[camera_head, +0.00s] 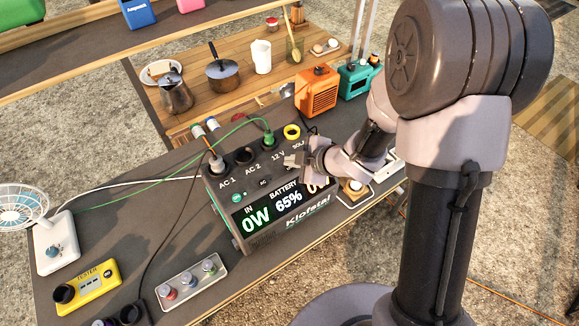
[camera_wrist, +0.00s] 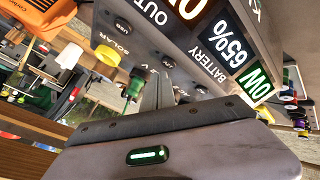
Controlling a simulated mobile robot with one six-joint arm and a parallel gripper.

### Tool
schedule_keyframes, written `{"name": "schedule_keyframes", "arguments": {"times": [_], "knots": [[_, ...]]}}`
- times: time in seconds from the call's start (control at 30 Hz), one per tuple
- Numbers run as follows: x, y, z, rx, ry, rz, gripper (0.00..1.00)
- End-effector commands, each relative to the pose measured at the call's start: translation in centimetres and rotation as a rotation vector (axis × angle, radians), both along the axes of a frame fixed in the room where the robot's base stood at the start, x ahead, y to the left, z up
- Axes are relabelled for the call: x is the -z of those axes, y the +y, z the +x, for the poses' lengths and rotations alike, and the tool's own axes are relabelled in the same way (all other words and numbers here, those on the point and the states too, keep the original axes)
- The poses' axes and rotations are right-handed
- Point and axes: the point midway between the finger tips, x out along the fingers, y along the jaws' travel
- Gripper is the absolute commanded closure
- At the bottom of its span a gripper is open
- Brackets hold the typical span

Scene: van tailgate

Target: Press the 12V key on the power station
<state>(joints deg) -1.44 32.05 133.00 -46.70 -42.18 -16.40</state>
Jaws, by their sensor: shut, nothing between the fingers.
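The power station (camera_head: 218,205) is a dark grey box on the bench. Its screen (camera_head: 286,201) reads IN 0W and BATTERY 65%; the OUT figure is partly covered by my arm in the head view. A green plug (camera_head: 268,140) sits in the 12 V socket, also seen in the wrist view (camera_wrist: 133,84). My gripper (camera_head: 291,160) is shut and empty over the top panel, just below the 12 V label. In the wrist view its fingers (camera_wrist: 158,80) point at the panel beside the green plug. They hide the 12V key; I cannot tell whether they touch it.
A yellow-ringed solar socket (camera_head: 292,131) is close behind my gripper. Cables run left from the plugs. A yellow tester (camera_head: 88,287), a tray of coloured knobs (camera_head: 191,287) and a fan (camera_head: 22,207) stand left. Orange (camera_head: 317,92) and teal (camera_head: 355,80) boxes stand behind.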

Motion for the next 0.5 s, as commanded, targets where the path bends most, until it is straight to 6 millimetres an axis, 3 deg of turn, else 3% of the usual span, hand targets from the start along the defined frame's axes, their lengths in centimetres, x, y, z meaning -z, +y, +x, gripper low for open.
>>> {"name": "schedule_keyframes", "arguments": {"times": [0.5], "knots": [[0.59,0.00,0.00,0.000,0.000,0.000,1.00]]}}
